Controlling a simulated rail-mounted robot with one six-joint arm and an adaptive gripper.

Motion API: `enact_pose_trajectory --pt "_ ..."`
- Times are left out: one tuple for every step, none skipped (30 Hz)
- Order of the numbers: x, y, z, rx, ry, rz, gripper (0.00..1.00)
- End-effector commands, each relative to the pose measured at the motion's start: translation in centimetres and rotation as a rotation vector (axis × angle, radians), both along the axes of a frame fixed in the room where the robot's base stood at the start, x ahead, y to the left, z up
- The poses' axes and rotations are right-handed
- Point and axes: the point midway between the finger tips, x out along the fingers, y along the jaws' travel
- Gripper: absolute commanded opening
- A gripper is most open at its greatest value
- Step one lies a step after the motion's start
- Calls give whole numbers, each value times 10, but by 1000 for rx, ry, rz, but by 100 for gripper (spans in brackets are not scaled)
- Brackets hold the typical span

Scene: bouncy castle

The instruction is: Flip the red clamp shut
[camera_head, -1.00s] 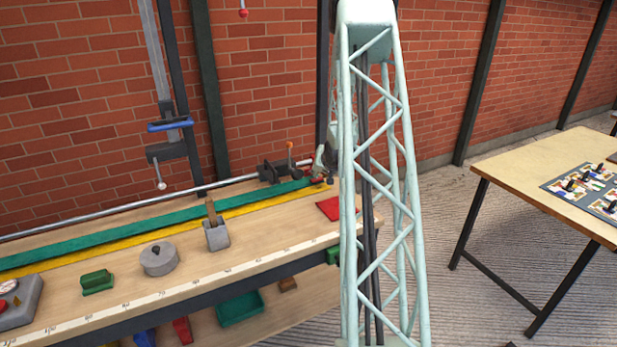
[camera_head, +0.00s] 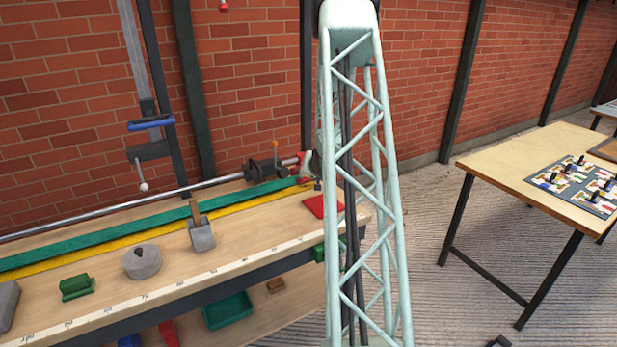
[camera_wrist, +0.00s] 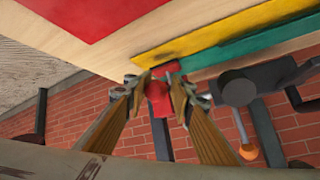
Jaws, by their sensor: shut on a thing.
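The red clamp (camera_wrist: 158,98) is in the middle of the wrist view, between my two fingers, below the green and yellow strips. My gripper (camera_wrist: 154,82) is shut on its red part, with one finger on each side. In the head view the red clamp (camera_head: 305,166) is a small red shape at the right end of the metal bar, at the bench's far corner. My arm hides part of that spot, and the clamp's exact lever position cannot be made out.
A dark fixture with an orange-tipped lever (camera_head: 275,155) stands just left of the clamp. The bench (camera_head: 240,248) also holds a red square (camera_head: 318,206), a grey block with a wooden piece (camera_head: 201,234) and a round grey part (camera_head: 141,262). Another table (camera_head: 500,175) stands right.

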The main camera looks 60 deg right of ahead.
Motion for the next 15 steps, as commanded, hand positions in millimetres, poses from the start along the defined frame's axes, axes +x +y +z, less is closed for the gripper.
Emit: enact_pose_trajectory --pt "-5 -2 -5 6 5 -8 3" --pt "-5 -2 -5 6 5 -8 3" --pt "-5 -2 -5 6 5 -8 3" --pt "-5 -2 -5 6 5 -8 3" --pt "-5 -1 -5 7 5 -8 3" --pt "-5 -1 -5 7 5 -8 3" --pt "-5 -1 -5 7 5 -8 3" --pt "-5 -1 -5 7 5 -8 3" --pt "-5 -1 -5 7 4 -7 24" --pt "-5 -1 -5 6 4 -7 27" --pt "-5 -1 -5 6 4 -7 28" --pt "-4 -1 -4 6 4 -6 28" --pt "-4 -1 -4 5 3 -6 28" --pt "-4 -1 -4 5 3 -5 28" --pt "-3 -1 -3 5 3 -5 28"
